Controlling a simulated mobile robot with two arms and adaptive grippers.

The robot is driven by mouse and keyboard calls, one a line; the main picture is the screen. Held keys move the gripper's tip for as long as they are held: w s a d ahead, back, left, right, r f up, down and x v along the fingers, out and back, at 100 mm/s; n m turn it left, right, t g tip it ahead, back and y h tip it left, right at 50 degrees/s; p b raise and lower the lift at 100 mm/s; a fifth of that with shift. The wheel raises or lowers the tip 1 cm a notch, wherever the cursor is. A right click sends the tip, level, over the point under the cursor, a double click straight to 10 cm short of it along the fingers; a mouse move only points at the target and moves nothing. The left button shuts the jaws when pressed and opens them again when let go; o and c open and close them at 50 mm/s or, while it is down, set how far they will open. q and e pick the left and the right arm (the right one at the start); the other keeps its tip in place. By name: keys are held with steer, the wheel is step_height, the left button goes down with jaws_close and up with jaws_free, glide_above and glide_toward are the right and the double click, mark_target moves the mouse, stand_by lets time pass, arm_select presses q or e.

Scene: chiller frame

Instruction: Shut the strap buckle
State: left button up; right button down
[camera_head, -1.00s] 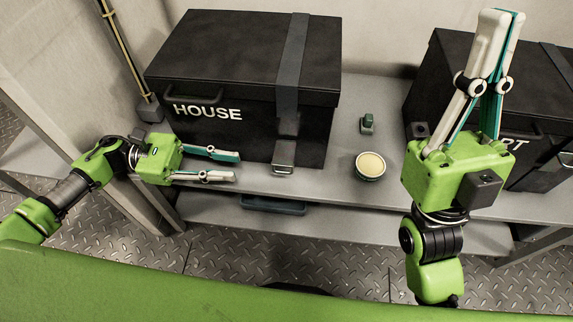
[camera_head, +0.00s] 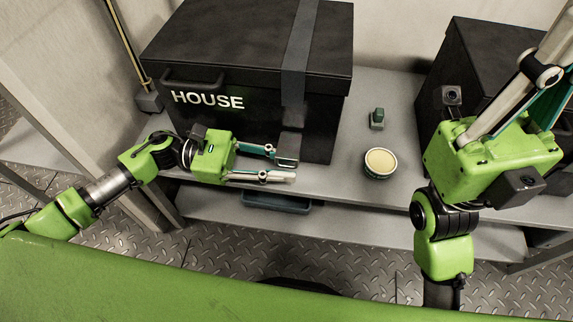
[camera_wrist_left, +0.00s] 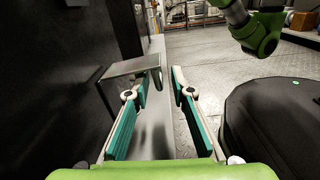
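A dark strap (camera_head: 299,42) runs over the lid of the black HOUSE box (camera_head: 225,125) and down its front to the metal buckle (camera_head: 287,161). The buckle's lever stands out from the box front; it also shows as a grey plate (camera_wrist_left: 128,68) in the left wrist view. My left gripper (camera_head: 284,166) is open in front of the box, its fingers apart with nothing between them. In the left wrist view (camera_wrist_left: 168,72) the left finger reaches the plate's outer end; I cannot tell whether they touch. My right gripper points up at the far right, its fingertips out of frame.
A round tin with a pale top (camera_head: 380,162) and a small green object (camera_head: 377,119) stand on the grey shelf (camera_head: 345,150) right of the box. A second black box (camera_head: 470,70) is behind my right arm. A dark tray (camera_head: 275,203) lies on the lower shelf.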

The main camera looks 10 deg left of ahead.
arm_select(q)
steer(key=shift+d, duration=0.45)
jaws_close()
